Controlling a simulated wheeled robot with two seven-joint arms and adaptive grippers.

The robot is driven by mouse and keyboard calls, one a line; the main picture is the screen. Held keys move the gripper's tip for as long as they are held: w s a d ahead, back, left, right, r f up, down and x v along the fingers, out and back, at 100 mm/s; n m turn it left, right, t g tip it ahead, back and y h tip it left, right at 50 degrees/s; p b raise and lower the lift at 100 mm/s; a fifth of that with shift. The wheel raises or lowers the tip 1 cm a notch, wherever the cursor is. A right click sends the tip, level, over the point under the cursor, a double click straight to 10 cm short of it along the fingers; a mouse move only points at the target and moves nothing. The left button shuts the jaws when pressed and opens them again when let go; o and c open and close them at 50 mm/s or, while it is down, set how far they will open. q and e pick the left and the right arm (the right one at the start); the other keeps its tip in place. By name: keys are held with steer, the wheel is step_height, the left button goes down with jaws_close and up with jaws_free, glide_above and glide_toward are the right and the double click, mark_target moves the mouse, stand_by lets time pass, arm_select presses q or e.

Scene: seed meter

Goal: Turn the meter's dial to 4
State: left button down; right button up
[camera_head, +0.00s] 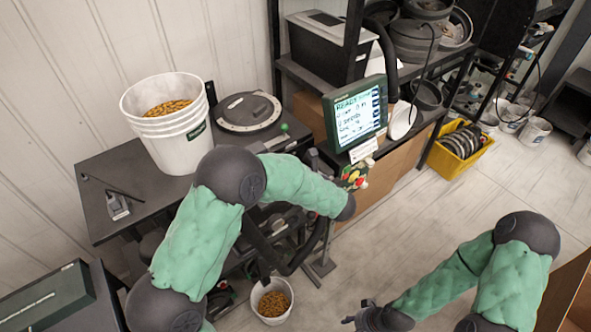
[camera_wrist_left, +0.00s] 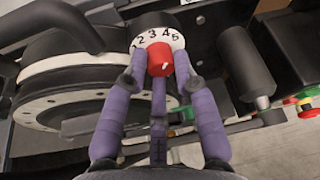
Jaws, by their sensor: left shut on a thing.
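The meter's dial is a red knob (camera_wrist_left: 160,58) below a white scale ring (camera_wrist_left: 178,42) with the numbers 1 to 5 along its upper side. A small pale mark shows on the knob; I cannot tell which number the knob is set to. My left gripper (camera_wrist_left: 161,72) is shut on the red knob, purple fingers on both sides and one beneath. In the head view my left arm hides the dial and this gripper. My right gripper (camera_head: 358,316) is at the bottom of the head view, away from the meter; its opening is unclear.
A screen (camera_head: 355,112) reading READY stands behind the arm. A white bucket of seeds (camera_head: 170,140) is on the dark table (camera_head: 125,185). A small white bucket (camera_head: 272,312) is on the floor. A grey cylinder (camera_wrist_left: 247,65) is right of the dial.

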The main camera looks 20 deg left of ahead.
arm_select(q)
steer(key=shift+d+m, duration=0.1)
steer(key=shift+m, duration=0.3)
stand_by(0.3)
steer(key=c, duration=1)
jaws_free()
steer(key=v, duration=0.8)
steer(key=shift+w, duration=0.15)
steer(key=shift+d, duration=0.15)
steer(key=shift+f, duration=0.1)
